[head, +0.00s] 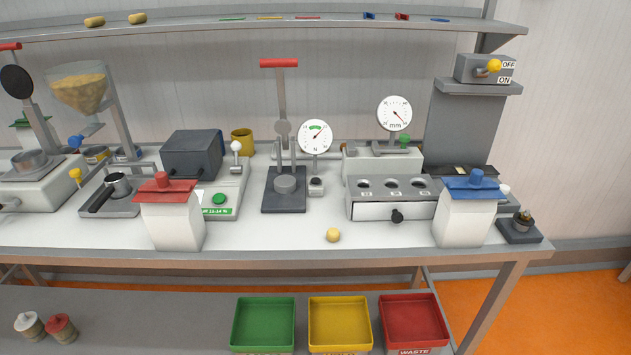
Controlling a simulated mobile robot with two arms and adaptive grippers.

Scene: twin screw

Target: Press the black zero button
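A small black round part (316,181), which looks like a button, sits on a small light block below the round force dial marked N (316,136). It is too small to tell whether it is the zero button or whether it is pressed. The dial's needle points up and to the right, and a green band lies at the top of its face. A dark press stand (284,200) with a red-topped lever (279,64) stands just left of the block. Neither of my grippers is in the head view, and nothing touches the black part.
A white bag with a red top (172,222) and one with a blue top (465,218) stand near the table's front edge. A drawer box (375,211) with a black knob (397,216) is right of the block. A yellow ball (333,235) lies in front on clear table.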

